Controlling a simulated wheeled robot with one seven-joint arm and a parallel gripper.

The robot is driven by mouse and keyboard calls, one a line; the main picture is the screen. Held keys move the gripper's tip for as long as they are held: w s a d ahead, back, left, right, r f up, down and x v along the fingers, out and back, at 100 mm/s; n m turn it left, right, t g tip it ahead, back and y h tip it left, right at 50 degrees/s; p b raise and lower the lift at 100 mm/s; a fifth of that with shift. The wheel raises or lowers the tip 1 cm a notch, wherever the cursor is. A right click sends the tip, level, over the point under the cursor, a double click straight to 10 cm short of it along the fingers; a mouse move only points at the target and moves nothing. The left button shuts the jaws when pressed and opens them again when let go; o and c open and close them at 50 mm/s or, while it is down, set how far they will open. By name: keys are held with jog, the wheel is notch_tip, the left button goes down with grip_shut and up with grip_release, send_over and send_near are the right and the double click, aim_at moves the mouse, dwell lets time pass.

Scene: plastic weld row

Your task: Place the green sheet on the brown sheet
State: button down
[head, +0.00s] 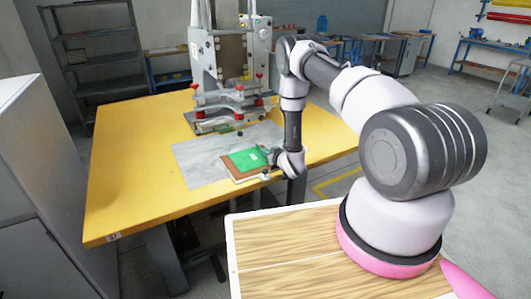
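The green sheet (243,160) lies flat over the brown sheet (233,172) on the grey plate. Brown shows along the near and left edges of the green sheet; the rest of the brown sheet is hidden. I cannot tell whether the two sheets touch or a small gap is between them. My gripper (270,160) is low at the right edge of the green sheet. Its fingers are too small and partly hidden to tell whether they are open or shut on the sheet's edge.
The grey plate (200,165) lies on a yellow table (125,180). A grey welding machine (228,70) with red knobs stands behind the sheets. The table's left part is clear. A wooden-topped surface (285,250) is in front, below my arm.

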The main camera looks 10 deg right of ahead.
jog(key=shift+f, duration=0.15)
jog(key=c, duration=1)
grip_release()
jog(key=shift+c, duration=0.2)
